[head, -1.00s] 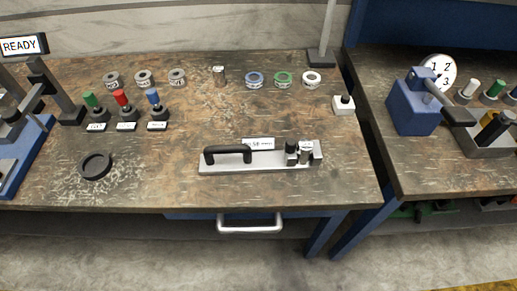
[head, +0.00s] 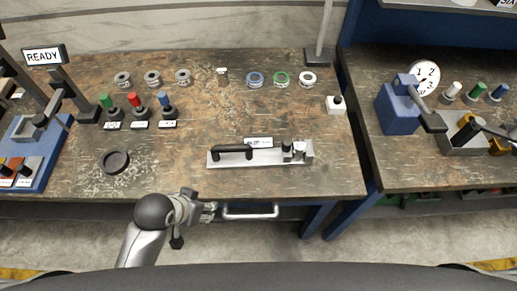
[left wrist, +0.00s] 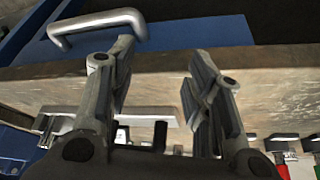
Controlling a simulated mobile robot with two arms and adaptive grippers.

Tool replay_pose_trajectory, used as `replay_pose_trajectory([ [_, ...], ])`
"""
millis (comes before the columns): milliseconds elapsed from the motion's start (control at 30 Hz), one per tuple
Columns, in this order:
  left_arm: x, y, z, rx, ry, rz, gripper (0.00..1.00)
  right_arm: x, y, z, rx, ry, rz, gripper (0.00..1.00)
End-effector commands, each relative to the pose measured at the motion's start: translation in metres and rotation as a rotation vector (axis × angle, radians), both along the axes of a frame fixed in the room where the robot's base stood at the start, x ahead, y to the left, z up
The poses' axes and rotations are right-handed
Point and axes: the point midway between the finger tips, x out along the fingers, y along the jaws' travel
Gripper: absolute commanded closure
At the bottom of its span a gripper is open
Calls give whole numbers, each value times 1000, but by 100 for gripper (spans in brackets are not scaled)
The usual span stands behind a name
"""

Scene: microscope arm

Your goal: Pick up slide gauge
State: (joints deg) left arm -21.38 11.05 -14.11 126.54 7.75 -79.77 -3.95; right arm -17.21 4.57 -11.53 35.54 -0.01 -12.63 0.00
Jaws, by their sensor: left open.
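What I take to be the slide gauge is a flat silver bar (head: 270,158) with a black arched handle (head: 233,151) on its left and small posts on its right. It lies on the brown bench in the head view. In the left wrist view a pale bar (left wrist: 150,110), probably the same gauge, lies beyond the bench edge, partly hidden by my fingers. My left gripper (head: 212,212) is at the bench's front edge, below and in front of the gauge's left end, apart from it. Its two fingers (left wrist: 160,85) are spread and empty. My right gripper is not in view.
A drawer handle (head: 250,211) is beside my left gripper, under the bench edge; it shows in the left wrist view (left wrist: 100,22). A black ring (head: 116,162) lies left of the gauge. Colored plugs and several rings stand behind. Bench around the gauge is clear.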

Motion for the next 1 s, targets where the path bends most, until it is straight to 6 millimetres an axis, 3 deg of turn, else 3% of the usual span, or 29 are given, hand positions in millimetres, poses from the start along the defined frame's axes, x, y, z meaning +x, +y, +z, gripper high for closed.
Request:
replay_pose_trajectory([
  [300, 67, -71, 55, -47, -155, -415, 54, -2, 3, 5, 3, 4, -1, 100],
  [500, 91, -97, 89, -15, -215, -706, 54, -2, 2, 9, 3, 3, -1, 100],
  [667, 106, -97, 111, 39, -227, -896, 54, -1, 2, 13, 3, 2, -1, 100],
  [1000, 128, -66, 141, 138, -189, -1116, 54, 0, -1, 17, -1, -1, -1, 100],
])
